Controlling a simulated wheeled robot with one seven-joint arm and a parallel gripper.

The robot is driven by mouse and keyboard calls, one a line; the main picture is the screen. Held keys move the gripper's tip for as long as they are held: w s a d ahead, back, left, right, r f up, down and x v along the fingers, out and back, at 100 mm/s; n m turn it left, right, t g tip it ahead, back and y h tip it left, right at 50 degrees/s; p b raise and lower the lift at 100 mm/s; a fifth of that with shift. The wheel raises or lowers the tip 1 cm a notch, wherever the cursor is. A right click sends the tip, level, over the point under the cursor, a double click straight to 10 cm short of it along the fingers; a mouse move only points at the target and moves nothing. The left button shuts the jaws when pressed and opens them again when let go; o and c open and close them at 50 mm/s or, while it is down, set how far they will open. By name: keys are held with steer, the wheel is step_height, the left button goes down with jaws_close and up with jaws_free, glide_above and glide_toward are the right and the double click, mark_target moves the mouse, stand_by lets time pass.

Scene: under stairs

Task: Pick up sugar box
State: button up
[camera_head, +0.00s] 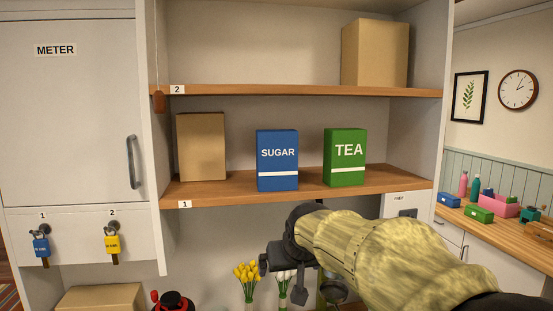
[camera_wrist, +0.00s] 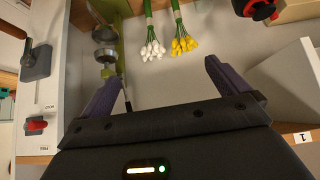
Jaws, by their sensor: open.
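The blue sugar box (camera_head: 277,160), with a white SUGAR label and a white stripe, stands upright near the front of the wooden shelf marked 1 (camera_head: 300,187). A green tea box (camera_head: 345,157) stands to its right, with a gap between them. In the head view my gripper (camera_head: 268,266) is below that shelf, under the sugar box and apart from it. In the wrist view my gripper (camera_wrist: 163,78) has its two dark fingers spread wide with nothing between them. The sugar box is not in the wrist view.
A cardboard box (camera_head: 202,146) stands left of the sugar box. The upper shelf (camera_head: 260,91) holds another carton (camera_head: 375,52). Below are yellow flowers (camera_head: 246,272) and white flowers (camera_head: 284,278). A meter cabinet (camera_head: 70,110) with hanging padlocks is at left.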

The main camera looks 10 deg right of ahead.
step_height(320, 180, up, 17)
steer(key=w+t, duration=0.3)
steer(key=t+p, duration=0.1)
steer(key=t, duration=0.2)
glide_toward(278, 141)
steer(key=r+v, duration=0.1)
steer(key=v, duration=0.3)
steer(key=shift+a+f, duration=0.15)
steer(key=shift+g, duration=0.3)
steer(key=p+x, duration=0.4)
steer(key=x, duration=0.8)
steer(key=shift+w, duration=0.1)
